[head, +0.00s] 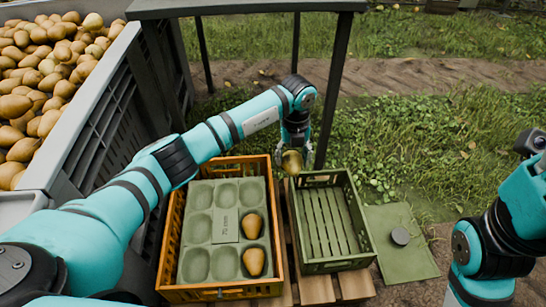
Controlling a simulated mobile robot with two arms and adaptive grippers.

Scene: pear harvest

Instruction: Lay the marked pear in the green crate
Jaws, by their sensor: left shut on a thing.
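My left gripper (294,158) is shut on a pear (292,162), high near the back left corner of the green crate (350,264). Its fingers partly cover the pear, and no mark on it can be made out. The green crate stands on wooden slats, and its slatted floor is bare. My right arm comes in at the right edge; its gripper cannot be made out.
An orange crate (221,291) left of the green crate holds a grey-green moulded tray (225,226) with two pears. A green mat (408,264) with a dark round object (401,236) lies to the right. A large grey bin (95,97) of pears stands at upper left.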

